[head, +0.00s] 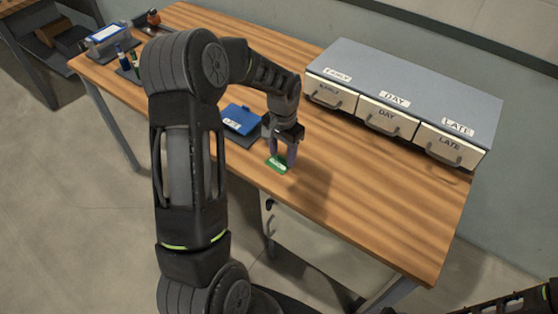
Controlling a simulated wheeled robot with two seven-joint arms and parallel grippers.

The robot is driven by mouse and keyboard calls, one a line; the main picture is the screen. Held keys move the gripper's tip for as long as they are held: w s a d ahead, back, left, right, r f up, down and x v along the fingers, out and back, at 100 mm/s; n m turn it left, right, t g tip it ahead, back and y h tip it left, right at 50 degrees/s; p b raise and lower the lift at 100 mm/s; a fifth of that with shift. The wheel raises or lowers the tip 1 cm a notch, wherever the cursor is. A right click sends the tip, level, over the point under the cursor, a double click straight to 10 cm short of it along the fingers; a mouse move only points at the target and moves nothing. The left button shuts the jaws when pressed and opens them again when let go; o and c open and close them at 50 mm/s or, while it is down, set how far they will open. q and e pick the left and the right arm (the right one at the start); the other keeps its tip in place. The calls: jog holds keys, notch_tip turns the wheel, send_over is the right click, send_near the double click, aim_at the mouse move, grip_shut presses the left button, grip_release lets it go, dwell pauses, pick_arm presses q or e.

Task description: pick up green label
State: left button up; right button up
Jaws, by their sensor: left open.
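The green label (275,164) lies on the wooden table near its front edge. My left gripper (283,158) points down right at the label, with its fingers around or just above it. The fingers look apart, and I cannot tell whether they touch the label. Part of the label is hidden by the fingers. My right arm (515,303) shows only as a dark piece at the bottom right corner, and its gripper is out of the picture.
A blue box (240,119) on a dark mat sits left of the gripper. A grey cabinet (403,80) with three drawers marked EARLY, DAY and LATE stands at the table's back right. The table (385,205) is bare at the front right. Bottles and a tray stand at the far left.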

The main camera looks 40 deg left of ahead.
dwell(0.5)
pick_arm(q)
grip_shut()
dwell(0.3)
